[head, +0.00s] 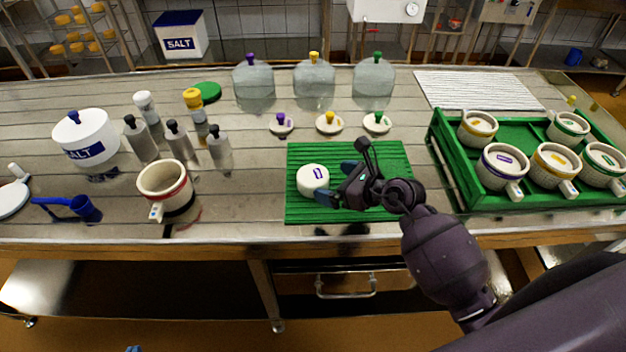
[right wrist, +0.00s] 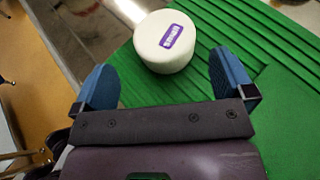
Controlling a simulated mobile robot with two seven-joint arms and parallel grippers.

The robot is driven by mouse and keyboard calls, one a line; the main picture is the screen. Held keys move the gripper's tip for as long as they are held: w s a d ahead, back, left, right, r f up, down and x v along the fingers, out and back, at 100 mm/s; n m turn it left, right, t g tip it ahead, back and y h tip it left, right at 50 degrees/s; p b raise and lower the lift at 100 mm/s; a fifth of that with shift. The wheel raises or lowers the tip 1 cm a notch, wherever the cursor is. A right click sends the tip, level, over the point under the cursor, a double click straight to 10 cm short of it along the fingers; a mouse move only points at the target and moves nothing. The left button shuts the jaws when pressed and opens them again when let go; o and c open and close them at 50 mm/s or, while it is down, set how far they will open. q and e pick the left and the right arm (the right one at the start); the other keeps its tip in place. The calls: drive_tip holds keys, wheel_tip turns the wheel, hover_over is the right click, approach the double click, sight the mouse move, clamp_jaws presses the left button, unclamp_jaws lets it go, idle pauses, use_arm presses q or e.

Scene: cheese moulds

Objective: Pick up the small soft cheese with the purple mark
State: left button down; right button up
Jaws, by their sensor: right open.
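The small soft cheese (head: 313,180) is a white round with a purple mark on top. It lies on the left part of the green ribbed mat (head: 348,154). It also shows in the right wrist view (right wrist: 166,41), just beyond the fingertips. My right gripper (head: 335,182) is open, with its blue fingers just to the right of the cheese. In the right wrist view the gripper (right wrist: 165,85) is empty, its two fingers apart and the cheese ahead of the gap between them. I cannot tell whether a finger touches the cheese. My left gripper is out of view.
A green crate (head: 447,170) with several marked moulds stands at right. Glass domes (head: 314,82) and small knobbed lids (head: 329,123) stand behind the mat. A red-banded mould (head: 165,190), bottles (head: 178,142) and a salt pot (head: 85,138) are at left.

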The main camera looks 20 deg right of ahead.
sight(322, 179)
drive_tip(key=shift+d+f+x, duration=0.1)
drive_tip(key=shift+f+x, duration=0.05)
drive_tip(key=shift+x, duration=1.65)
drive_tip(key=shift+d+f+x, duration=0.1)
drive_tip(key=shift+f+x, duration=0.05)
drive_tip(key=shift+x, duration=1.6)
drive_tip(key=shift+c, duration=0.2)
drive_tip(key=c, duration=0.6)
